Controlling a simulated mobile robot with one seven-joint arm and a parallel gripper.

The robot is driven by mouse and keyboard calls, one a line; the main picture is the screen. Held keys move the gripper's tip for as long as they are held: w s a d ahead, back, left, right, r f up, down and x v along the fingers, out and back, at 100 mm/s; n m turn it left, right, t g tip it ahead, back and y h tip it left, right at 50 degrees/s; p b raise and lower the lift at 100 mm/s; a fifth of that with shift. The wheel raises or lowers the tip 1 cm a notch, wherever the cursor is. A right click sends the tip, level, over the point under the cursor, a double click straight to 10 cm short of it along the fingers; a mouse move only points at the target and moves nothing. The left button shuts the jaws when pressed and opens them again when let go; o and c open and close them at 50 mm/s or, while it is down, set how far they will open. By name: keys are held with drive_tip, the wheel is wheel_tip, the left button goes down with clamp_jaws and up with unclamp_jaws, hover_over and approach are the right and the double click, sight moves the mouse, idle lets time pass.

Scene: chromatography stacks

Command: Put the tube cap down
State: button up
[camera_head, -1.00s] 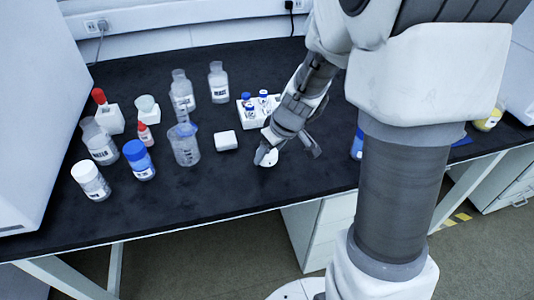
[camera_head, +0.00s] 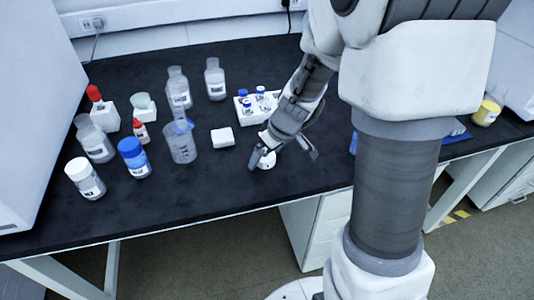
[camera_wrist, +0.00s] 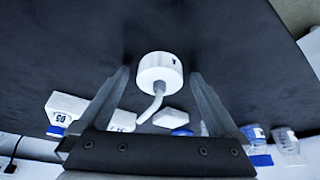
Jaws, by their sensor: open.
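The tube cap, a white round cap with a bent white tube (camera_wrist: 160,72), is between my fingers in the wrist view. In the head view the white cap (camera_head: 267,161) is at the black bench top, below my gripper and partly hidden by it. My gripper (camera_head: 284,162) points down near the front edge of the bench. Its fingers are spread on either side of the cap, with gaps showing in the wrist view (camera_wrist: 160,76). The cap appears to rest on the bench.
A small white block (camera_head: 222,138) lies left of my gripper. A white rack with blue-capped vials (camera_head: 258,112) stands behind it. A beaker (camera_head: 181,146), a blue-capped bottle (camera_head: 135,160) and other bottles stand farther left.

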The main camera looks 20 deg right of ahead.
drive_tip(key=shift+r+p, duration=0.25)
drive_tip(key=shift+p, duration=0.05)
drive_tip(key=p+v, duration=0.4)
drive_tip(key=v, duration=0.7)
drive_tip(key=s+a+r+m+t+h, duration=0.1)
drive_tip(key=s+r+m, duration=0.4)
drive_tip(key=s+r, duration=0.7)
drive_tip(key=s+a+h, duration=0.1)
drive_tip(key=s, duration=0.3)
drive_tip(key=shift+r+t, duration=0.15)
drive_tip(key=shift+t, duration=0.15)
drive_tip(key=shift+a+r, duration=0.1)
drive_tip(key=shift+a, duration=0.05)
wheel_tip(320, 180, up, 15)
drive_tip(key=p, duration=1.4)
drive_tip(key=shift+f+p, duration=0.25)
drive_tip(key=shift+p, duration=0.15)
